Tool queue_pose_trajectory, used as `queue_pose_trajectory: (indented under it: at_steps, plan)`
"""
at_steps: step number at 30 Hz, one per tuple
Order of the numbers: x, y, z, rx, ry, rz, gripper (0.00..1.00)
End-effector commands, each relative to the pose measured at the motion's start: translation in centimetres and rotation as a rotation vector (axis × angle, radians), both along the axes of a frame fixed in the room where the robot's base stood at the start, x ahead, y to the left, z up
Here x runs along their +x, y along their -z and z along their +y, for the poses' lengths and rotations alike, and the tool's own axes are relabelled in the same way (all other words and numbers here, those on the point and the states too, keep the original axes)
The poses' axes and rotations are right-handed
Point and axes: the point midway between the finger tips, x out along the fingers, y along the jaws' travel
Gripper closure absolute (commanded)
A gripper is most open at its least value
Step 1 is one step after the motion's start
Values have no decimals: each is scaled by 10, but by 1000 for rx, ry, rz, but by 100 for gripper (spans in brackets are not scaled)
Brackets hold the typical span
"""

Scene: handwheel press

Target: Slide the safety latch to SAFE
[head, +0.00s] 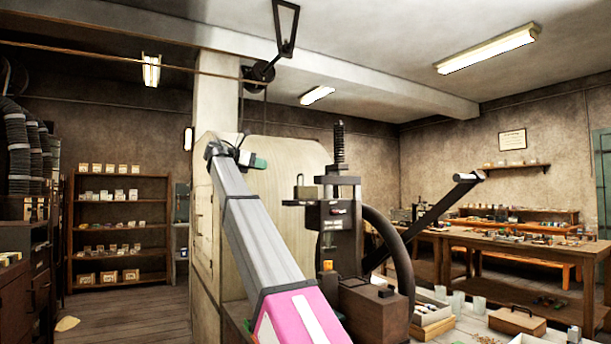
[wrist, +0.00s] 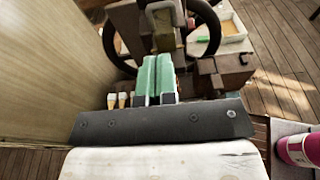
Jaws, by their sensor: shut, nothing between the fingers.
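The dark handwheel press (head: 340,225) stands right of centre in the head view, with a threaded screw on top and small pale labels on its body. A brass padlock-shaped block (head: 306,190) sits on its left shelf. A similar shackled block shows at the top of the wrist view (wrist: 166,22). I cannot tell which part is the safety latch or read the labels. My gripper (head: 260,163) is up and left of the press in the head view. Its green fingers (wrist: 157,62) are together and empty. In the wrist view they point at the press; contact is unclear.
The handwheel (head: 392,255) stands behind the press. A long dark lever (head: 425,222) rises to the right. A pale panel (head: 280,160) stands behind my gripper. The bench holds a wooden box (head: 517,320) and a white tray (wrist: 232,27).

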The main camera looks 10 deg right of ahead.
Motion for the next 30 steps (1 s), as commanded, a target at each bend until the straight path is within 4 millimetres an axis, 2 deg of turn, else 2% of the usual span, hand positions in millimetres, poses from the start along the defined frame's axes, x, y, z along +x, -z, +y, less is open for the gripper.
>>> queue_pose_trajectory:
  at_steps: [14, 19, 30]
  plan:
    - [2, 1, -5, 0, 1, 0, 100]
    - [8, 6, -26, -1, 1, 0, 100]
    - [29, 19, -91, 0, 2, 0, 100]
